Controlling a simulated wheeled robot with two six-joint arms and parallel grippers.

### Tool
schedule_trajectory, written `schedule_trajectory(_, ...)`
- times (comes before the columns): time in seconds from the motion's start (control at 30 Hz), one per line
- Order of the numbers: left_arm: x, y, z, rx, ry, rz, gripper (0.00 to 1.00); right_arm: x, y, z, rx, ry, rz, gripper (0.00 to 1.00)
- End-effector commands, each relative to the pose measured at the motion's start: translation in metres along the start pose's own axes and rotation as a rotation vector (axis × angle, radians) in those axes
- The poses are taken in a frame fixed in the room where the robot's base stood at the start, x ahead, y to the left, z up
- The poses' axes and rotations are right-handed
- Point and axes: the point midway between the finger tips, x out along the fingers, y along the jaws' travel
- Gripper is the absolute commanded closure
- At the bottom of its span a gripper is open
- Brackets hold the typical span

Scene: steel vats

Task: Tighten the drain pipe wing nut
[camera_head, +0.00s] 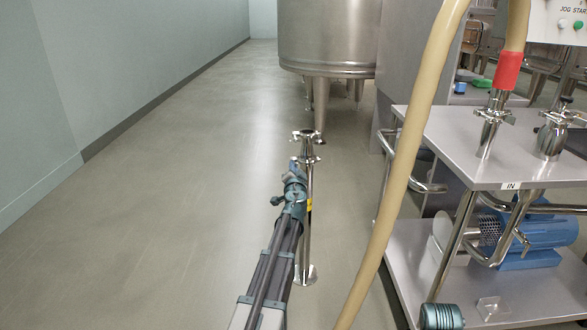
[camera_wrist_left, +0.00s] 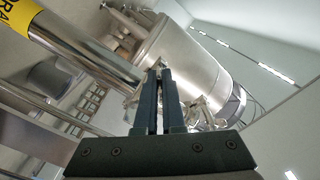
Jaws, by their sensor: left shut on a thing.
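The steel drain pipe (camera_head: 309,190) stands upright on a round floor foot, with a clamp (camera_head: 306,158) near its top. In the left wrist view the pipe (camera_wrist_left: 95,52) crosses the upper left with a yellow label. My left gripper (camera_head: 296,170) reaches up beside the pipe, just below the clamp. In the left wrist view its fingers (camera_wrist_left: 159,72) are close together, shut on the wing nut at their tips. The wing nut is small and mostly hidden by the fingers.
A steel vat (camera_head: 328,38) on legs stands behind the pipe. A steel cart (camera_head: 455,140) with a blue pump (camera_head: 540,235) is at the right. A beige hose (camera_head: 405,150) hangs in front of the cart. The floor at the left is clear.

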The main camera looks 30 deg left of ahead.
Motion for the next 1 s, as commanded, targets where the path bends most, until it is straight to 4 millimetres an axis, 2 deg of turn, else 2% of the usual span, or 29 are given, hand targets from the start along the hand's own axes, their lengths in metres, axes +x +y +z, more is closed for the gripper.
schedule_trajectory(1.0,-0.0007,-0.0004,0.0004,0.965,-0.001,0.0,1.0,0.0,0.0,0.0,0.0,0.0,0.0,1.0)
